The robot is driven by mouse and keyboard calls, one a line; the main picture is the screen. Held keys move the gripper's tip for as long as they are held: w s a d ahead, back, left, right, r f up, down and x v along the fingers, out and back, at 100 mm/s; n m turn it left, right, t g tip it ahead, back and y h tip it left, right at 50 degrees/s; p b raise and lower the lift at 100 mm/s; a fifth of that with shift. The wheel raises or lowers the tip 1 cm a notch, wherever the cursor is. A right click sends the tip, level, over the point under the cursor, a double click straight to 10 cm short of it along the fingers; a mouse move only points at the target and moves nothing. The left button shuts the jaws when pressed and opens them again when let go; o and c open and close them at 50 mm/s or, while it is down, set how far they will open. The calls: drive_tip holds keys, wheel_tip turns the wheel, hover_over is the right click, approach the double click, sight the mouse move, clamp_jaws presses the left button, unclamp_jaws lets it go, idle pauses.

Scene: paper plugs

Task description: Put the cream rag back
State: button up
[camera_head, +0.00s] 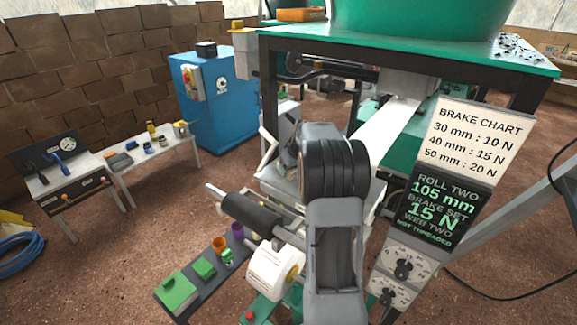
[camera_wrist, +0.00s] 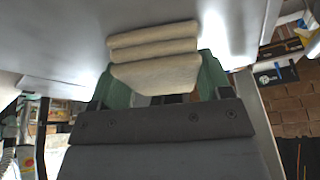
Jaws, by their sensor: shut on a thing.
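The cream rag (camera_wrist: 153,42) is a folded, layered pad in the wrist view, at the top middle. My gripper (camera_wrist: 156,84) is shut on it, with a green finger on each side of the rag. A smooth grey surface (camera_wrist: 60,40) lies just beyond the rag; I cannot tell whether the rag touches it. In the head view my own arm stands in the middle, and the gripper and rag are hidden behind it.
A green-topped machine (camera_head: 400,55) with a white paper web (camera_head: 385,135) stands behind my arm. A brake chart board (camera_head: 478,140) is at right. A white roll (camera_head: 272,277) and a dark tray (camera_head: 219,283) with green blocks are in front. A tool bench (camera_head: 165,155) and blue cabinet (camera_head: 228,115) stand left.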

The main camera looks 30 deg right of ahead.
drive_tip(key=shift+s+a+r, duration=0.1)
drive_tip(key=shift+s+a, duration=0.05)
drive_tip(key=shift+w+a, duration=0.2)
drive_tip(key=shift+a, duration=0.1)
drive_tip(key=shift+f, duration=0.3)
drive_tip(key=o, duration=1)
drive_tip(key=shift+r, duration=0.1)
drive_tip(key=shift+c, duration=0.2)
